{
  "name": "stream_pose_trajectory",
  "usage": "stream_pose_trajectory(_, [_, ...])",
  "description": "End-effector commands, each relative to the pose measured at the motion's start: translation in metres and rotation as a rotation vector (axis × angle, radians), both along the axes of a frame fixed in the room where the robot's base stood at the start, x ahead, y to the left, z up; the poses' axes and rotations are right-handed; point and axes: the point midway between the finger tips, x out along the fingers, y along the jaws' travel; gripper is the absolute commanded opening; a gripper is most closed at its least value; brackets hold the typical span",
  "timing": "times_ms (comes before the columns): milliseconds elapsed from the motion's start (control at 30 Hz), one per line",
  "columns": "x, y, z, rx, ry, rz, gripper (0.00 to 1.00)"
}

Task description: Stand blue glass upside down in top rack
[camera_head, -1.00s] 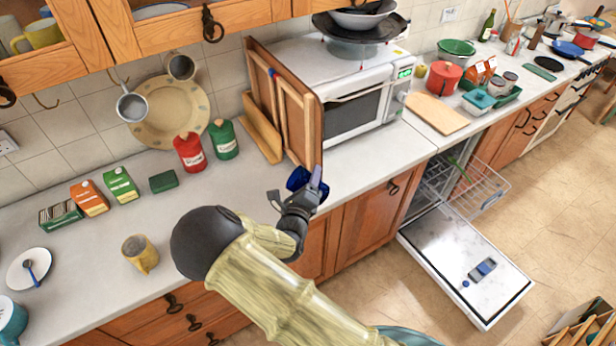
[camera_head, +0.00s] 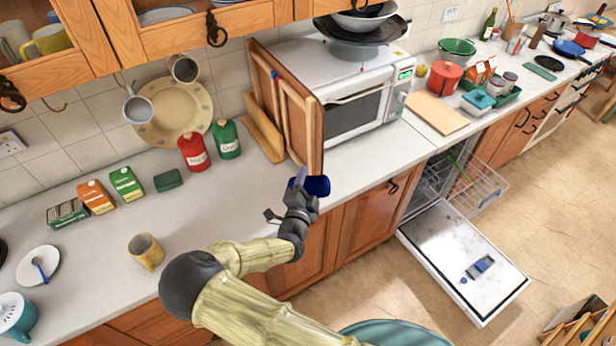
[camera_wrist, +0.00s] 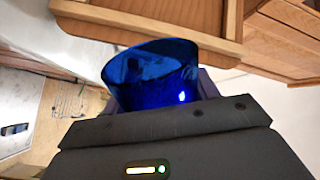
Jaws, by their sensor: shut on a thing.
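The blue glass (camera_head: 318,186) is a deep blue tumbler held at the tip of my gripper (camera_head: 301,190), above the counter's front edge. In the wrist view the blue glass (camera_wrist: 152,72) fills the middle, its round rim showing, and my gripper (camera_wrist: 165,108) is shut on it. In the head view the glass looks tilted onto its side; its exact angle is hard to tell. The dishwasher stands open at the right, with its door (camera_head: 462,255) lowered. A wire top rack (camera_head: 482,188) is pulled partly out above the door.
A wooden cabinet door or board (camera_head: 298,120) stands just behind the glass, beside the microwave (camera_head: 360,105). A yellow mug (camera_head: 146,252) sits on the counter at the left. The counter between glass and dishwasher is clear. A small device (camera_head: 481,266) lies on the lowered door.

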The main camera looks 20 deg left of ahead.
Motion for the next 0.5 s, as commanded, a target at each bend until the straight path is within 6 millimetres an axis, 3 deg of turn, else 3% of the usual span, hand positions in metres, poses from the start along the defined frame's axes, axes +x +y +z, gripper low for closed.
stream_pose_trajectory(500, [0.0003,-0.0034,-0.0027,-0.616,-0.052,0.001,0.26])
